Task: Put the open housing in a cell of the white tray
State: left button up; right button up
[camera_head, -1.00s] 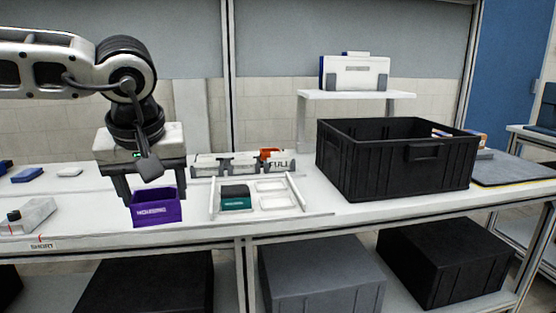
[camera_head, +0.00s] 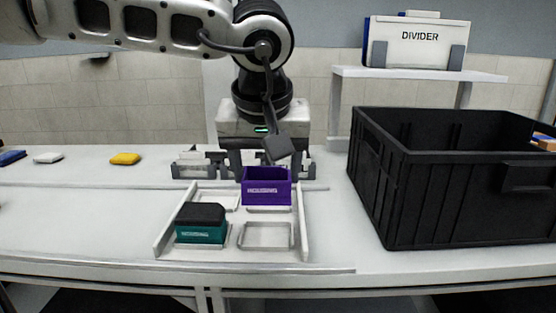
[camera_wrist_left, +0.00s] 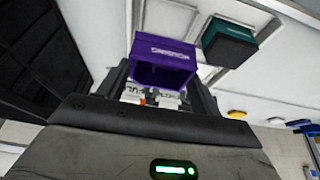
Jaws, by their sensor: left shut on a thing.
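The open purple housing (camera_head: 266,190) is held upright in my left gripper (camera_head: 265,172), over the back right cell of the white tray (camera_head: 159,238). It also shows between the fingers in the left wrist view (camera_wrist_left: 163,52), its hollow facing the camera. Whether its base touches the tray I cannot tell. A teal housing with a black top (camera_head: 201,224) sits in the front left cell. The front right cell (camera_head: 266,236) and the back left cell (camera_head: 218,198) are empty. My right gripper is not in view.
A large black crate (camera_head: 450,200) stands right of the tray. A grey-white fixture (camera_head: 190,167) is behind the tray. A divider stands on a raised shelf (camera_head: 415,75). A yellow piece (camera_head: 125,159) lies at the left, where the table is mostly clear.

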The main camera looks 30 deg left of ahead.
aim_at(265, 199)
pick_arm(q)
jog(key=shift+s+f+b, duration=0.2)
jog(key=shift+f+b, duration=0.1)
jog(key=shift+f, duration=0.1)
jog(key=shift+f+b, duration=0.45)
jog(key=shift+f, duration=0.05)
notch_tip(265, 199, down, 2)
jog(key=shift+f+b, duration=0.25)
jog(key=shift+b, duration=0.95)
jog(key=shift+f, duration=0.3)
jog(key=shift+f+b, duration=0.35)
jog(key=shift+b, duration=0.1)
jog(key=shift+f, duration=0.25)
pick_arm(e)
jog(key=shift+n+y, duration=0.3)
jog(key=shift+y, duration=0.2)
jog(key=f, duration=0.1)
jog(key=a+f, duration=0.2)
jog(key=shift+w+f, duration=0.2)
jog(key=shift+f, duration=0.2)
